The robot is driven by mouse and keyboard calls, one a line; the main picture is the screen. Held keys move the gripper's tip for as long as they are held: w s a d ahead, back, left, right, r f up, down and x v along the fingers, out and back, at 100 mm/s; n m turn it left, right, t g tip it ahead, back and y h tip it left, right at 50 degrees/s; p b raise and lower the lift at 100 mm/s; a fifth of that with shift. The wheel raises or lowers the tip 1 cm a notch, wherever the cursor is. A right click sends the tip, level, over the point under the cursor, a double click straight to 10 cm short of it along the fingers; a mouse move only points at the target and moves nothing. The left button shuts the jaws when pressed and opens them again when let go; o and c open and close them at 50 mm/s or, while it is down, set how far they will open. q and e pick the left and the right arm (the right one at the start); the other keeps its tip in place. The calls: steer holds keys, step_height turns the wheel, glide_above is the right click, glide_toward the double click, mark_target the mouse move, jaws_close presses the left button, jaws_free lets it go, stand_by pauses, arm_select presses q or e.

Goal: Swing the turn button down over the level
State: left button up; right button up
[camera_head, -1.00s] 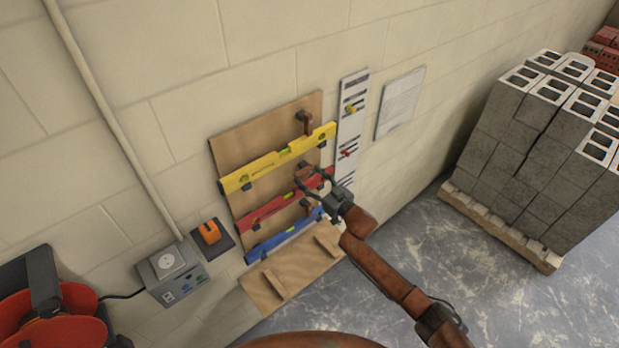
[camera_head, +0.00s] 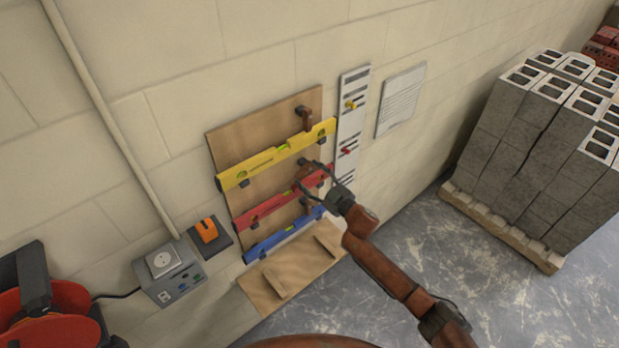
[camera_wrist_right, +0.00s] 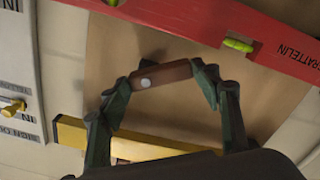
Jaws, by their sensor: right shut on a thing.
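A yellow level (camera_head: 262,162), a red level (camera_head: 262,208) and a blue level (camera_head: 268,243) lie one above another on a wooden wall board (camera_head: 232,136). The middle turn button, a short brown bar with a pale screw head (camera_wrist_right: 160,76), sits between the yellow and red levels. In the right wrist view it lies slantwise, clear of the red level (camera_wrist_right: 255,38). My right gripper (camera_head: 318,173) is shut on this button, with its green fingers (camera_wrist_right: 165,82) at either end. In the head view the fingers partly hide the button. My left gripper is out of view.
Another turn button (camera_head: 306,118) points down at the yellow level. A white strip (camera_head: 352,120) with coloured pegs and a paper sheet (camera_head: 401,100) are right of the board. A block pallet (camera_head: 530,150) stands far right.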

steer(key=shift+n, duration=0.5)
steer(key=o, duration=1.2)
steer(key=shift+c, duration=0.2)
steer(key=v, duration=1.2)
